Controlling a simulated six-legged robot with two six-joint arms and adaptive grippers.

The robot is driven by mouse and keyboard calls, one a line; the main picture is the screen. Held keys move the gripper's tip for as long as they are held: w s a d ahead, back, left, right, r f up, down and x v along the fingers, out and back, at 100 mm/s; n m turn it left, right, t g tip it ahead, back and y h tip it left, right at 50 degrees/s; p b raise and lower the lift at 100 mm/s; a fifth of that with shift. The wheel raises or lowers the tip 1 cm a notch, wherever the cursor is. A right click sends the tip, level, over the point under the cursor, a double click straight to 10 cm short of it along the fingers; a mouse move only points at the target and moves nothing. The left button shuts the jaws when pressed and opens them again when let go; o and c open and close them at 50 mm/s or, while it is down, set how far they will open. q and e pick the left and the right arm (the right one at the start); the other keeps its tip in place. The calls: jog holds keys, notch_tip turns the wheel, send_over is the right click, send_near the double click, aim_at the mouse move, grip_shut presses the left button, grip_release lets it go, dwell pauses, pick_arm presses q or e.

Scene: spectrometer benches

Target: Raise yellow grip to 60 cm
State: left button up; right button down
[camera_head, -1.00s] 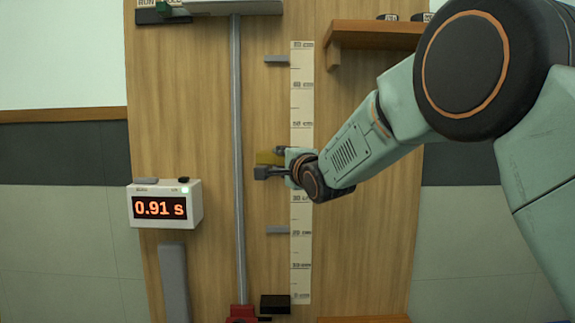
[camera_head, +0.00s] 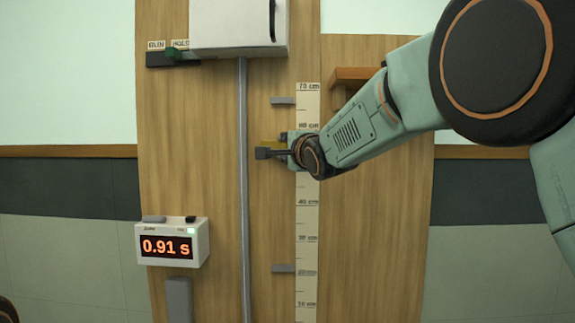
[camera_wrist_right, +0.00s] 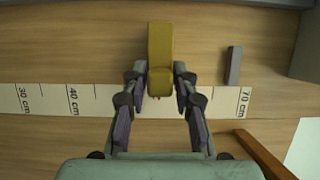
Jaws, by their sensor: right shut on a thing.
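The yellow grip (camera_head: 269,143) shows small in the head view, partly hidden by my right gripper (camera_head: 266,152). In the right wrist view the yellow grip (camera_wrist_right: 160,50) stands between the two fingers of my right gripper (camera_wrist_right: 160,82), which is shut on it. The height scale (camera_head: 307,230) is a pale strip on the wooden board, marked in cm. The grip is beside the strip, a little below the 60 cm mark, which is partly covered by my wrist. My left gripper is not in view.
A vertical metal rail (camera_head: 243,190) runs left of the scale, below a white box (camera_head: 238,30). Grey pegs (camera_head: 283,100) stick out above and below the grip. A timer (camera_head: 172,243) reads 0.91 s. A wooden shelf (camera_head: 352,74) is close behind my right arm.

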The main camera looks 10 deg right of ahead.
jog(key=shift+r, duration=2.1)
jog(key=c, duration=1.2)
grip_release()
jog(key=shift+a, duration=0.1)
jog(key=shift+o, duration=0.2)
jog(key=shift+s, duration=0.4)
jog(key=s, duration=0.6)
jog(key=shift+s+d, duration=0.35)
jog(key=shift+d, duration=0.1)
jog(key=shift+w, duration=0.1)
